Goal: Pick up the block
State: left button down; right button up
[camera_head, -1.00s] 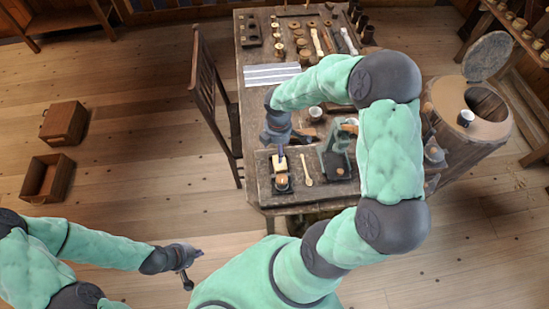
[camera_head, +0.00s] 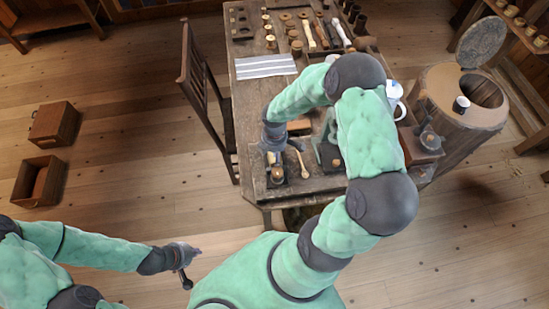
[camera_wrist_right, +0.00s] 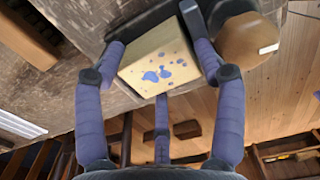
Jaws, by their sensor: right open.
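The block (camera_wrist_right: 158,62) is pale wood with blue blotches on its face. In the right wrist view it lies between the fingers of my right gripper (camera_head: 273,149), which are open around it. In the head view that gripper is low over the front left of the table and hides most of the block. My left gripper (camera_head: 184,262) hangs over the floor left of the table, too small to tell its state.
A round brown knob (camera_wrist_right: 247,38) stands close beside the block. A wooden spoon (camera_head: 301,161) lies right of my right gripper.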

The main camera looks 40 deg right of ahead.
jog(key=shift+r, duration=0.1)
jog(key=c, duration=1.1)
jog(key=shift+w, duration=0.1)
jog(key=shift+r, duration=0.1)
